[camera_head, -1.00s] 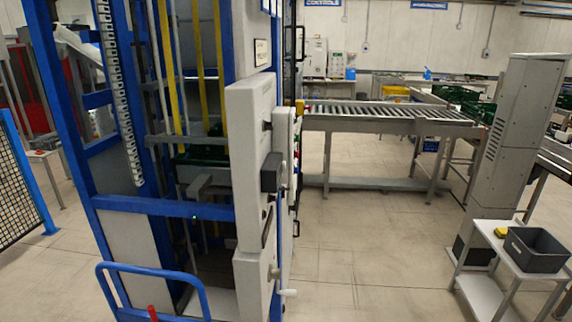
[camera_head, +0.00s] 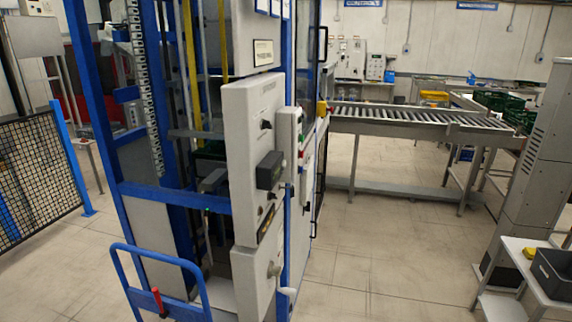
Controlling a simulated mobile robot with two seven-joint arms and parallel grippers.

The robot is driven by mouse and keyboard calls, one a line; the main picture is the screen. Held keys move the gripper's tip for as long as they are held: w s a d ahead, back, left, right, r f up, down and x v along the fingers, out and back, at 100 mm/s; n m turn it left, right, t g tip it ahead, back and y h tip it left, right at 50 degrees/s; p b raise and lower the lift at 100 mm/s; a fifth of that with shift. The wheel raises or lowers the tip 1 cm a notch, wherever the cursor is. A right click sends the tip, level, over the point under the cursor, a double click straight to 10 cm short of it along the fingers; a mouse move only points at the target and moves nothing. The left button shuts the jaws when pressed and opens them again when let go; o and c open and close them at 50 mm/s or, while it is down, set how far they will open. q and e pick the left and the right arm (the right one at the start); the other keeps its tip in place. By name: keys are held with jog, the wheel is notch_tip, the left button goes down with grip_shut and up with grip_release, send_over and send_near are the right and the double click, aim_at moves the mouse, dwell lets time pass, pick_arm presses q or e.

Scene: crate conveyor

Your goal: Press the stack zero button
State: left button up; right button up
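The machine has a blue frame and a pale grey control cabinet (camera_head: 246,125) facing me near the middle of the view. A narrower control box (camera_head: 289,130) is on the cabinet's right side, with a small green button (camera_head: 300,138) and a small red button (camera_head: 301,154). A yellow-and-red emergency stop (camera_head: 322,107) sits farther right. Labels are too small to read, so I cannot tell which control is the stack zero button. Neither of my grippers is in view.
A roller conveyor (camera_head: 415,118) runs right from behind the machine. A blue tubular handle (camera_head: 163,260) stands at the machine's front. A grey column (camera_head: 535,150) and a small table with a dark bin (camera_head: 553,272) are at right. Floor between is clear.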

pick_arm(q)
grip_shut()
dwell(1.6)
